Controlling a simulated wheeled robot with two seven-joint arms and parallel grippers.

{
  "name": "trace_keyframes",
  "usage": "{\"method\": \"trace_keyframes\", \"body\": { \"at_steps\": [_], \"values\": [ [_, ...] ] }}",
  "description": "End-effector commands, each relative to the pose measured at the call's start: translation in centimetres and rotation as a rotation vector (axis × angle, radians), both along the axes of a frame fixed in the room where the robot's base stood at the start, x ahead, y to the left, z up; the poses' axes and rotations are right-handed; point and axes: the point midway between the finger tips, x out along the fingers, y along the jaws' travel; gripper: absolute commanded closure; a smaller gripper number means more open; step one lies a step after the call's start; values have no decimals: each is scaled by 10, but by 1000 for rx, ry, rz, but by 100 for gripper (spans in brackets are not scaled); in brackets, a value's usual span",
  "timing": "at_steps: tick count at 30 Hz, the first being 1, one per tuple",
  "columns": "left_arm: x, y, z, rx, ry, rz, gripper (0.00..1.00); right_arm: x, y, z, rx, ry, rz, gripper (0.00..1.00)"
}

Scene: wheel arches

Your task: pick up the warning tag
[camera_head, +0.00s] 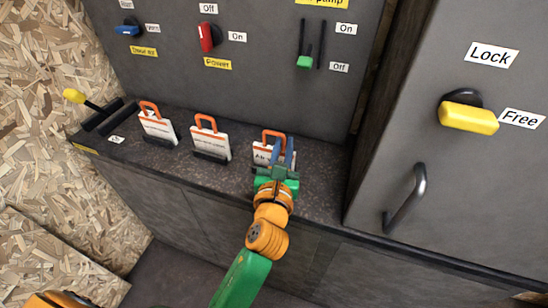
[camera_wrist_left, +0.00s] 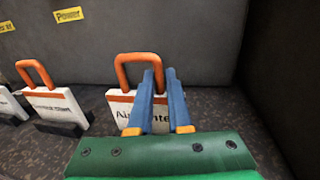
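Three white tags with orange loop handles stand in dark holders on the ledge: a left tag (camera_head: 157,128), a middle tag (camera_head: 210,142) and a right tag (camera_head: 262,155). The right tag also shows in the left wrist view (camera_wrist_left: 122,108); its print begins "Air" and is partly hidden by my fingers. My left gripper (camera_head: 283,150) is at the right tag. In the left wrist view its two blue fingers (camera_wrist_left: 160,75) are apart, with the tag's face visible between them, and overlap its right part. I cannot tell whether they touch it. My right gripper is not in view.
A panel behind the ledge carries a blue knob (camera_head: 128,30), a red switch (camera_head: 208,37) and a green slider (camera_head: 305,62). A yellow-tipped lever (camera_head: 76,97) stands at the left. A cabinet with a yellow knob (camera_head: 468,117) and bar handle (camera_head: 408,200) bounds the right.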

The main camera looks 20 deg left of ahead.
Motion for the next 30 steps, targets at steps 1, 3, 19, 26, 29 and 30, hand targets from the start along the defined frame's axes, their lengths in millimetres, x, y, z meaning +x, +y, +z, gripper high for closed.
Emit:
{"method": "trace_keyframes", "body": {
  "at_steps": [1, 3, 19, 26, 29, 30],
  "values": [
    [0, 0, 0, 0, 0, 0, 99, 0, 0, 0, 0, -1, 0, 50],
    [0, 0, 0, 0, 0, 0, 100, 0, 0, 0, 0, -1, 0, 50],
    [0, 0, 31, 0, -4, 2, 100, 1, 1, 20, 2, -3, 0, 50],
    [-45, 4, 94, -2, -2, 1, 100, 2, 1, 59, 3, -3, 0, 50],
    [-79, 8, 108, -3, 6, 0, 100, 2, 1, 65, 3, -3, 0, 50],
    [-93, 9, 119, 1, 11, 1, 100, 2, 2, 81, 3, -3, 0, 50]
  ]
}}
